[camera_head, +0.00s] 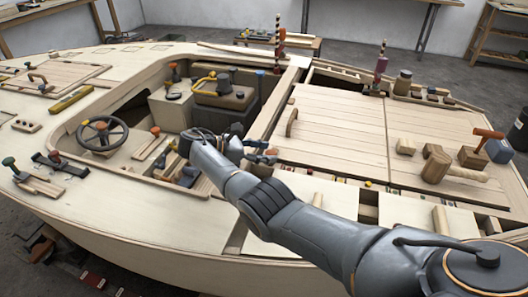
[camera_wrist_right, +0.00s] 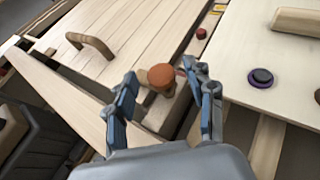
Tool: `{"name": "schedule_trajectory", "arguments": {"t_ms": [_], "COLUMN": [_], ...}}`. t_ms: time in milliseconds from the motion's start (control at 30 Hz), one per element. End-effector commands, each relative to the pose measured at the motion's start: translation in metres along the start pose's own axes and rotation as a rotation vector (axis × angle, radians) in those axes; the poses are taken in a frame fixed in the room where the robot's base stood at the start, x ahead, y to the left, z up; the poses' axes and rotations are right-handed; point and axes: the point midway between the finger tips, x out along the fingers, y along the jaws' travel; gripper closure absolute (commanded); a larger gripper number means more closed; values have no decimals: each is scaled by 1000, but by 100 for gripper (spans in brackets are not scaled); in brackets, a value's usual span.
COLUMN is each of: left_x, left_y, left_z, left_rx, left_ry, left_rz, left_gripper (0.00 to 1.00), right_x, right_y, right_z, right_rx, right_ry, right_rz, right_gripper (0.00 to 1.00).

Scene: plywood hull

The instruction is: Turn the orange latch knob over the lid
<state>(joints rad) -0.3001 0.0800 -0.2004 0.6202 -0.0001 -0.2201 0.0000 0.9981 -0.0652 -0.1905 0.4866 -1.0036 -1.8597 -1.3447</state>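My right gripper (camera_wrist_right: 165,92) is open, with one blue-grey finger on each side of the knob. I cannot tell whether either finger touches it. In the head view my right gripper (camera_head: 262,152) is at the left edge of the planked lid (camera_head: 325,120), and the knob is mostly hidden there. My left gripper is in neither view.
A wooden handle (camera_head: 292,122) stands on the lid, left of its middle. A wooden mallet (camera_head: 450,168) lies on the panel to the right. The open cockpit with a steering wheel (camera_head: 102,133) is left of my gripper. A purple-rimmed black knob (camera_wrist_right: 262,77) sits on a pale panel.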

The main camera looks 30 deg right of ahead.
Motion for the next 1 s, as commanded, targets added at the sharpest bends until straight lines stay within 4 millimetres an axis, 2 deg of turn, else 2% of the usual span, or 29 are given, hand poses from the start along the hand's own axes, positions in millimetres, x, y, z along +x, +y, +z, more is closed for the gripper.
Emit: {"name": "schedule_trajectory", "arguments": {"t_ms": [233,367,467,733,1000], "left_x": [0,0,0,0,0], "left_y": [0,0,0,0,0], "left_z": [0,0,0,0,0], "left_rx": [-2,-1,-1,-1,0], "left_ry": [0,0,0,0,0], "left_rz": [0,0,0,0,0], "left_gripper": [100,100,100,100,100], "right_x": [-1,-4,-9,-29,-38], "right_y": [0,1,1,0,0], "right_z": [1,10,22,71,92], "right_rx": [0,3,4,4,-1], "right_ry": [0,0,0,0,1], "right_rz": [1,2,4,2,0], "right_gripper": [46,46,46,46,46]}}
